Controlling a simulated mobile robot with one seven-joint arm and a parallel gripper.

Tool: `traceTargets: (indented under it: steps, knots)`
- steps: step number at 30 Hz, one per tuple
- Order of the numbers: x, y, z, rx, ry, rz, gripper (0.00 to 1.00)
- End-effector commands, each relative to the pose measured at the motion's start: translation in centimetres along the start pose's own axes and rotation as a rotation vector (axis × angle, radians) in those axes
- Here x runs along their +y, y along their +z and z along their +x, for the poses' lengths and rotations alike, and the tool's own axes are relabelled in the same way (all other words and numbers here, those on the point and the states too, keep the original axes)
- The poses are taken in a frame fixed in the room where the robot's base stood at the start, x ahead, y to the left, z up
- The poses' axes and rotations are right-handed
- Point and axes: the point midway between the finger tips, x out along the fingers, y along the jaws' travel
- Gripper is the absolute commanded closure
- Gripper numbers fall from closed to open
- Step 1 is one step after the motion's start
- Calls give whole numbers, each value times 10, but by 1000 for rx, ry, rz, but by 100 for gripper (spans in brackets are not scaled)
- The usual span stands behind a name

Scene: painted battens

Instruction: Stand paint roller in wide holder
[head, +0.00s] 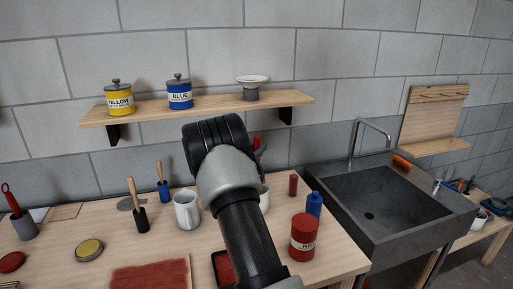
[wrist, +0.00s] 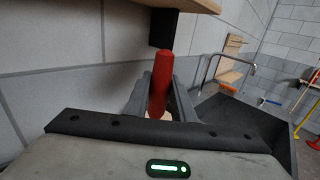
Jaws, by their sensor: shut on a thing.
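My gripper (wrist: 159,98) is shut on a red cylindrical thing (wrist: 161,75), which looks like the paint roller or its handle; it stands nearly upright between the dark fingers. In the head view my arm hides most of the gripper, and only a bit of red (head: 256,142) and a dark finger show at its right, above the table. I cannot tell which container is the wide holder. A grey cup (head: 25,229) holds a red-handled tool at the far left.
A wall shelf (head: 205,107) bears yellow and blue pots and a white dish. On the table stand a white mug (head: 187,210), a red can (head: 303,238), a blue bottle (head: 314,205) and a small red cylinder (head: 293,185). A dark sink (head: 375,210) is at right.

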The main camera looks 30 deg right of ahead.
Motion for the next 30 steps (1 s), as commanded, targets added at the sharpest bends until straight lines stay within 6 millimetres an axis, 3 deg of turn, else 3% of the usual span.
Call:
traceTargets:
  steps: [18, 30]
  knots:
    - [0, -53, 0, -1, 0, -1, 100]
    - [0, -65, 0, -1, 0, 0, 100]
